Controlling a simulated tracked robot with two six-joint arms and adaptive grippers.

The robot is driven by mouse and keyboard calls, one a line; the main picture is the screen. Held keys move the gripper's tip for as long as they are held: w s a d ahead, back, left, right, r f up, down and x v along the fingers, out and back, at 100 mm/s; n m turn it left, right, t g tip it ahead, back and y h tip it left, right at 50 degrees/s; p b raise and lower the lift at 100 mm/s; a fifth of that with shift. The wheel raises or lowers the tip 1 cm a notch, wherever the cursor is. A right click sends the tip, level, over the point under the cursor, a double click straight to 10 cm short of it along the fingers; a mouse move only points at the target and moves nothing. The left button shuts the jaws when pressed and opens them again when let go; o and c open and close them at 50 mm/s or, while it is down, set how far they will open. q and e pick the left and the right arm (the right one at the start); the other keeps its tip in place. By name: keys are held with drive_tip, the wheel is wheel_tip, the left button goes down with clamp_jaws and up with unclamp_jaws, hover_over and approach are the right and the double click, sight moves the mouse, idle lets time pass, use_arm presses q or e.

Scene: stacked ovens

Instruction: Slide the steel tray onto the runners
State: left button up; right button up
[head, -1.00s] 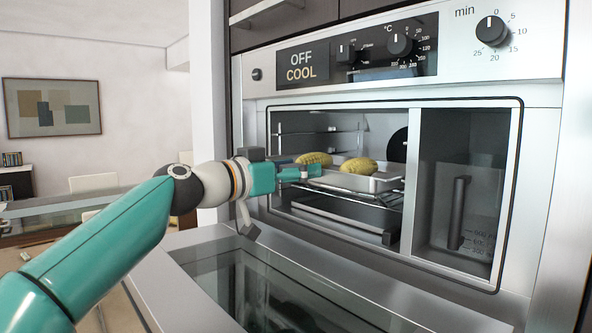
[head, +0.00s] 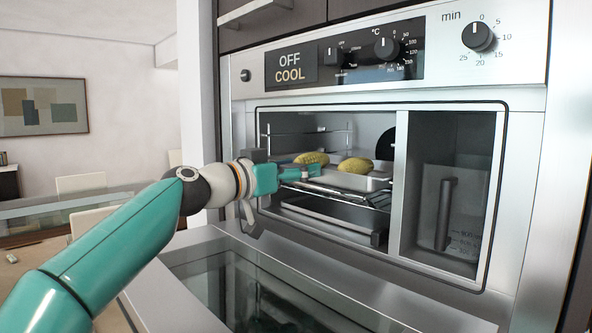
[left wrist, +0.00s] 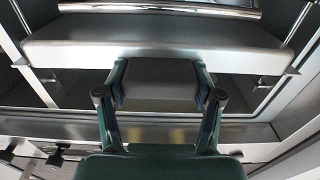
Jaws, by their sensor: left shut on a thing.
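In the head view, the steel tray (head: 352,181) is inside the upper oven's open cavity, carrying two yellow, corn-like pieces (head: 311,158). My left gripper (head: 312,171) is shut on the tray at its near left end. Wire runners (head: 375,201) show just below the tray; I cannot tell whether it touches them. More wires (head: 285,133) run along the far cavity wall above. In the left wrist view my left gripper's fingers (left wrist: 160,95) flank a grey metal part. The gripper hides the tray's near corner. My right gripper is not in view.
The oven door (head: 250,285) is folded down in front, below my left arm. A dark tray (head: 335,222) sits lower in the cavity. A steel divider (head: 400,185) separates the cavity from a compartment with a jug (head: 450,215) at right.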

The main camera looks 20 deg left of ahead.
use_arm(q)
drive_tip(key=shift+f+b, duration=0.1)
drive_tip(key=shift+b, duration=0.25)
idle(0.4)
drive_tip(key=o, duration=1.4)
drive_tip(key=shift+s, duration=0.1)
drive_tip(key=shift+c, duration=0.2)
drive_tip(key=shift+o, duration=1.1)
drive_tip(key=shift+f, duration=0.25)
drive_tip(key=shift+r, duration=0.2)
